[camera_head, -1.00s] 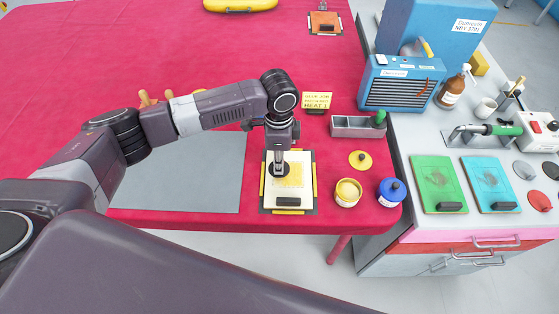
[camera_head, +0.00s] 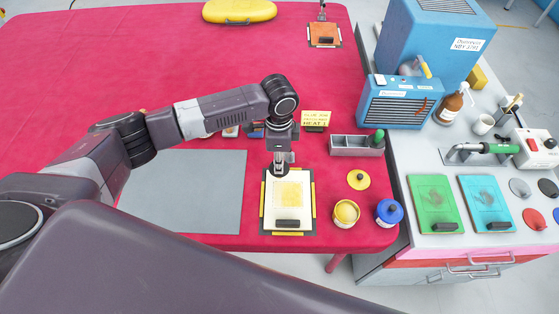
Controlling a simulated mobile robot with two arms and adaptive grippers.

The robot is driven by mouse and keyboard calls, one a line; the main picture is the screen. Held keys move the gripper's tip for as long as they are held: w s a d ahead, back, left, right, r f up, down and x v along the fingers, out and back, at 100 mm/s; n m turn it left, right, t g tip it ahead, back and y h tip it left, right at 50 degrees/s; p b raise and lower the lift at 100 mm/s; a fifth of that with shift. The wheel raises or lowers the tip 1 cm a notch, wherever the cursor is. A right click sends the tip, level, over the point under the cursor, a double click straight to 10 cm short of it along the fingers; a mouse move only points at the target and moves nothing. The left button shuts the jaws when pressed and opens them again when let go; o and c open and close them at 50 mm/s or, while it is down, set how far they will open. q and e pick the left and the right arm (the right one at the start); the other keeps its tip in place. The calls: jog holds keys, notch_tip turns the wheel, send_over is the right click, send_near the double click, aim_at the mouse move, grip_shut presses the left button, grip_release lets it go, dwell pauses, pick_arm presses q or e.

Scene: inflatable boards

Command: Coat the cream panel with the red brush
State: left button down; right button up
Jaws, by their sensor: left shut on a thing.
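The cream panel (camera_head: 305,205) lies flat on a dark mat with yellow edge strips, near the front of the red table. A yellow coated patch covers its middle, and a dark block sits at its near end. My left gripper (camera_head: 279,169) points down at the panel's far edge, shut on a slim tool, seemingly the brush. The dark round end hides most of the tool, so no red shows and I cannot tell whether it touches the panel. An open pot of yellow adhesive (camera_head: 346,212) stands right of the panel. My right gripper is out of view.
A yellow lid (camera_head: 360,180), a blue-lidded pot (camera_head: 389,212) and a grey tray (camera_head: 357,145) stand to the right. A heat sign (camera_head: 316,121) stands behind the panel. A bare grey sheet (camera_head: 190,190) lies left. Green (camera_head: 435,200) and blue (camera_head: 483,200) panels lie on the side bench.

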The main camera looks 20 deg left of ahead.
pick_arm(q)
notch_tip(320, 180, up, 3)
jog(key=shift+s+f+p, duration=0.1)
jog(key=shift+s+p, duration=0.05)
jog(key=shift+p, duration=1)
jog(key=shift+w+r+p, duration=0.25)
jog(key=shift+r+p, duration=0.35)
jog(key=shift+r, duration=0.3)
jog(key=shift+s+r, duration=0.25)
jog(key=shift+r, duration=0.1)
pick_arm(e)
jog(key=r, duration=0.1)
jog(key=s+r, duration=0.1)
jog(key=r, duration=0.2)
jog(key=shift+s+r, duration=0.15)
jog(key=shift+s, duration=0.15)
pick_arm(q)
jog(key=shift+w+f, duration=0.15)
jog(key=shift+w, duration=0.05)
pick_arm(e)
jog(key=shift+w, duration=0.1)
pick_arm(q)
jog(key=shift+s, duration=0.1)
